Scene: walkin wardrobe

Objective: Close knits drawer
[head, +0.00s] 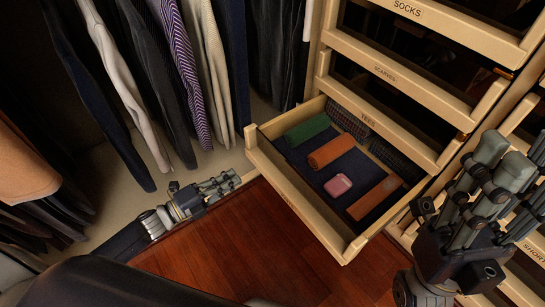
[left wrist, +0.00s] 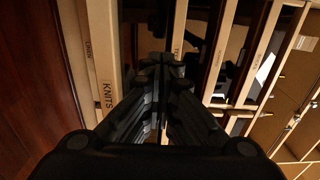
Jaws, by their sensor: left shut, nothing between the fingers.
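The open knits drawer (head: 292,196) is pulled out below the drawer marked TEES in the head view. In the left wrist view its KNITS label shows on a pale front (left wrist: 106,95) at left. It holds a green roll (head: 307,129), an orange roll (head: 331,151), a pink case (head: 338,185), a brown block (head: 375,197) and dark patterned cloth. My left gripper (head: 236,180) is shut and empty, beside the drawer's left front corner; its fingers (left wrist: 160,75) also show in the left wrist view. My right gripper (head: 514,150) is open at right, apart from the drawer.
The drawers marked TEES (head: 368,121), SCARVES (head: 385,74) and SOCKS (head: 408,10) rise above the open one. Hanging clothes (head: 180,75) fill the left over a pale ledge (head: 120,190). The wooden floor (head: 245,245) in front of the drawer is clear.

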